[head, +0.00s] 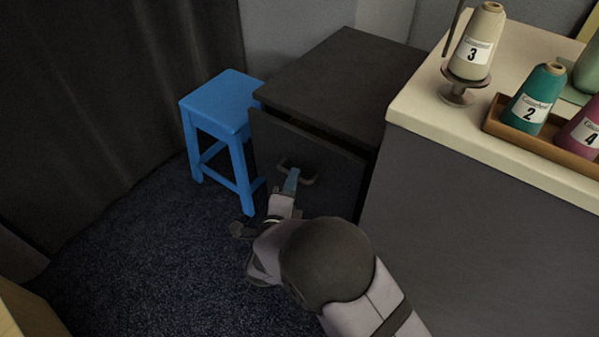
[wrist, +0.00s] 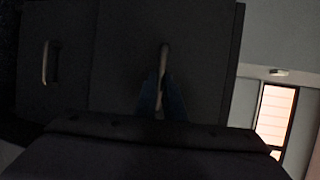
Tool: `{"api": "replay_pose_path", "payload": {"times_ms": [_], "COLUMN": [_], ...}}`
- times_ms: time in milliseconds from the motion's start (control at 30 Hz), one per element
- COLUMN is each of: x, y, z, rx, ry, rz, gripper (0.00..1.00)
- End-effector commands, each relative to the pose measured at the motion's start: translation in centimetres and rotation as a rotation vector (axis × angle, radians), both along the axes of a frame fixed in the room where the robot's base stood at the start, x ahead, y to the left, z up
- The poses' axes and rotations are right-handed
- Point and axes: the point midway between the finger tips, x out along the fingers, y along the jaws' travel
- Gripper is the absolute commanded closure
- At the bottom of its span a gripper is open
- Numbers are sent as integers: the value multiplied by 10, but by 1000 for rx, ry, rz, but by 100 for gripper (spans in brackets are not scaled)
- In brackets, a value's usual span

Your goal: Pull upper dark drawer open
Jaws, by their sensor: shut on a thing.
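The dark cabinet (head: 345,75) stands between a blue stool and a pale-topped counter. Its upper drawer (head: 335,165) is part-way open: its front stands out from the cabinet, with a dark gap behind the top edge. My gripper (head: 291,178) is shut on the drawer's handle (head: 309,180), near the handle's middle. In the wrist view, the blue fingers (wrist: 161,92) lie on both sides of the upright-looking handle (wrist: 164,56). A second handle (wrist: 47,63), on the lower front, shows at the left there. The drawer's inside is mostly hidden.
The blue stool (head: 220,100) stands close to the drawer's left side. The counter (head: 480,130) stands close on the right, holding thread cones (head: 477,42) and a wooden tray (head: 545,146). Dark carpet (head: 150,255) in front of the stool is clear.

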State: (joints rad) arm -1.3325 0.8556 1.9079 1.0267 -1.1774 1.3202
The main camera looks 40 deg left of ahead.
Motion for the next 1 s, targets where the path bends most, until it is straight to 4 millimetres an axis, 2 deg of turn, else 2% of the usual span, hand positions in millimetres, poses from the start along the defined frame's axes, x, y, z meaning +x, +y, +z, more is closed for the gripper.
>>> {"api": "replay_pose_path", "payload": {"times_ms": [33, 400, 600, 800, 1000], "x": [-15, -125, -172, -198, -205], "y": [1, 1, 0, 0, -1], "z": [0, 0, 0, 0, 0], "rx": [-2, -2, 0, -1, -1], "ry": [2, 0, 1, 0, 0], "rz": [6, 8, 5, 1, -1], "gripper": [100, 100, 100, 100, 100]}}
